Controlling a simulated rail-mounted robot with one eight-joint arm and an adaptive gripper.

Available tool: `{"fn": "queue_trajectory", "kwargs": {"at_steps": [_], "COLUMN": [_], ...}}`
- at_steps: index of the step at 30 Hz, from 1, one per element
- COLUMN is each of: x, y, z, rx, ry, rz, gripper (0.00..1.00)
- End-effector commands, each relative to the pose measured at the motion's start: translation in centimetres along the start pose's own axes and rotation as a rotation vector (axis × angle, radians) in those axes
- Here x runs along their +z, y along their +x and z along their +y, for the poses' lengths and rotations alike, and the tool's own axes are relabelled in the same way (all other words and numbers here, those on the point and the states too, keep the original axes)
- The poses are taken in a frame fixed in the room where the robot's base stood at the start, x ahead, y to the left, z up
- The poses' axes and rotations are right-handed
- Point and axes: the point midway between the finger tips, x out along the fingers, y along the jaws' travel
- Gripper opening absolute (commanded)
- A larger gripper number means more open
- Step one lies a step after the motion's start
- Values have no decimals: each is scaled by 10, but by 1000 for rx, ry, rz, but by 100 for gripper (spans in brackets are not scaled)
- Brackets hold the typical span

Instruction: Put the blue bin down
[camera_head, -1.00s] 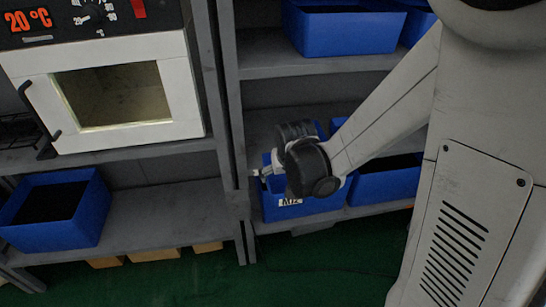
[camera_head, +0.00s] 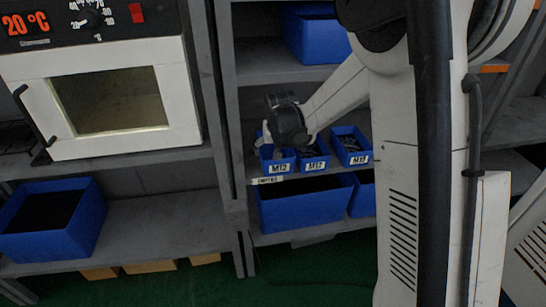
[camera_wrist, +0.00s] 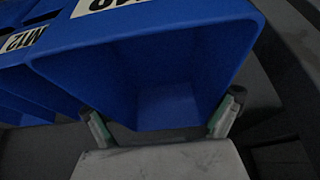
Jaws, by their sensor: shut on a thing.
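In the head view, my gripper (camera_head: 264,138) is at the leftmost small blue bin (camera_head: 278,165), labelled M12, on the middle rack shelf. In the wrist view, my two fingertips (camera_wrist: 166,108) are at opposite sides of the near rim of a blue bin (camera_wrist: 165,60), shut on it. The bin looks empty inside, and its white label is cut off at the top. It lines up with the row of small bins. Its underside is hidden, so I cannot tell whether it touches the shelf.
Two more small labelled bins (camera_head: 313,158) (camera_head: 351,147) with dark contents stand close to its right. Larger blue bins (camera_head: 305,206) are on the shelf below, and another (camera_head: 316,38) is above. An oven (camera_head: 110,95) stands left of the rack post.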

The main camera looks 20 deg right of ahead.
Motion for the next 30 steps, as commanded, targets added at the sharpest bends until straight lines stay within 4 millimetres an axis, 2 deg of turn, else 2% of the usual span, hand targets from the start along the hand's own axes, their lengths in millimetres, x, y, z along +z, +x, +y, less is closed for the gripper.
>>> {"fn": "queue_trajectory", "kwargs": {"at_steps": [4, 10, 23, 24, 26, 30], "x": [-10, 4, 7, 6, 6, 6], "y": [9, 36, 40, 40, 39, 39], "z": [0, 0, 0, 0, 0, 0], "rx": [0, 0, 0, 0, 0, 0], "ry": [0, 0, 0, 0, 0, 0], "rz": [0, 0, 0, 0, 0, 0], "gripper": [61, 61, 61, 94, 100, 100]}}
